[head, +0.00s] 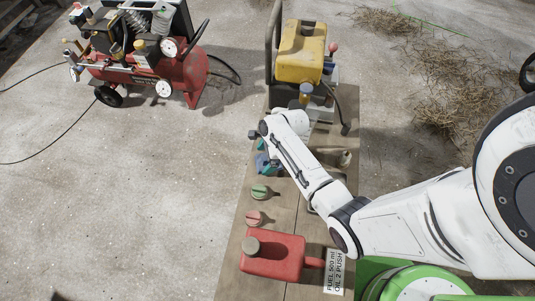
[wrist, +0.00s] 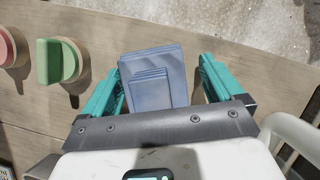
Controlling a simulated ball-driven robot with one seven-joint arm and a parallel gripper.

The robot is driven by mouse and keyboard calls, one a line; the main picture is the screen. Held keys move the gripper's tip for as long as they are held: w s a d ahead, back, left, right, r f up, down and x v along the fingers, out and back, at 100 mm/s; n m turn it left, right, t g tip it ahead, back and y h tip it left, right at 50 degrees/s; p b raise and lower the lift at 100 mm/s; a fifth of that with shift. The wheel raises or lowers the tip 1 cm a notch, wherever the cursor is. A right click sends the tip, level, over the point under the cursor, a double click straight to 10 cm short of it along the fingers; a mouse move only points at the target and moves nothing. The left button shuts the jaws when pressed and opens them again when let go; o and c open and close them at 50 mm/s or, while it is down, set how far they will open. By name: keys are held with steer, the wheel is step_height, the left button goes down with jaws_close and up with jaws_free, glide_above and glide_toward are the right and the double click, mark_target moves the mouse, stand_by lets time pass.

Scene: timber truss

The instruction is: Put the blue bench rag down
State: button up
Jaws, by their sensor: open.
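The blue bench rag (wrist: 152,75) is a folded, flat-looking blue cloth in the wrist view, with a smaller folded layer on its near part. It lies between the two teal fingers of my gripper (wrist: 160,66). The fingers are spread wide, with a clear gap on the rag's right side and a narrower one on its left. In the head view a small patch of blue shows by my gripper, over the wooden bench (head: 233,255). My arm hides much of that spot. I cannot tell whether the rag's whole underside rests on the bench.
A green knob (wrist: 60,62) and a red knob (wrist: 8,47) stand left of my gripper in the wrist view. In the head view a red fuel can (head: 272,260), a label card (head: 334,272) and a yellow-topped machine (head: 301,55) are on the bench. A red compressor (head: 140,70) stands on the floor.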

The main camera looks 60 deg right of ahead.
steer(key=shift+s+a+f, duration=0.35)
steer(key=shift+s+a, duration=0.15)
steer(key=w+p+v, duration=0.1)
steer(key=p+v, duration=0.2)
steer(key=v, duration=0.9)
steer(key=s+a+r+n+g+h, duration=0.1)
steer(key=s+a+r+n, duration=0.3)
steer(key=n, duration=0.9)
steer(key=s+a+r+n+g+h, duration=0.1)
steer(key=s+a+r+n, duration=0.3)
steer(key=n, duration=1)
steer(key=s+a+h, duration=0.1)
steer(key=s+a, duration=0.2)
steer(key=a, duration=0.2)
steer(key=shift+s+r+g, duration=0.25)
steer(key=shift+r+g, duration=0.05)
steer(key=shift+a, duration=0.1)
